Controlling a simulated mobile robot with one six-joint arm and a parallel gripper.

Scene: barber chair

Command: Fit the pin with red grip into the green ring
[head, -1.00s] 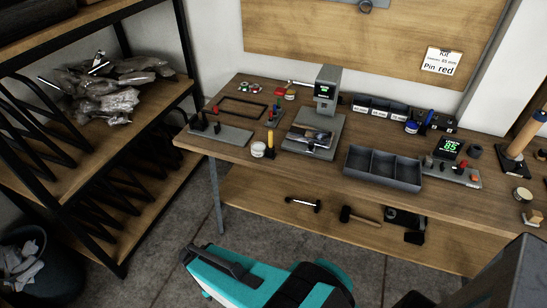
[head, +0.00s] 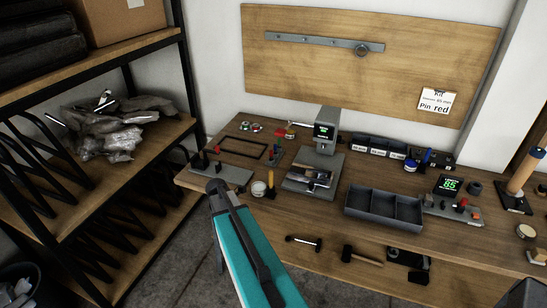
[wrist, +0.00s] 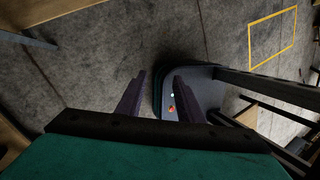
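A small red-topped piece (head: 218,150) stands by a grey plate (head: 232,174) with black posts at the bench's left end. It may be the pin with red grip, but it is too small to be sure. Small coloured ring-like pieces (head: 250,126), some green and some red, lie at the back left of the bench. I cannot tell which is the green ring. My gripper (wrist: 158,95) shows in the wrist view with its two dark fingers apart, empty, over the floor. In the head view my teal arm is at the bench's front left, and the fingers cannot be made out.
The bench holds a grey press-like stand (head: 326,135), a three-part dark tray (head: 384,210) and a display reading 85 (head: 450,184). A black-framed shelf (head: 120,140) stands close on the left. A yellow rectangle (wrist: 272,38) marks the floor.

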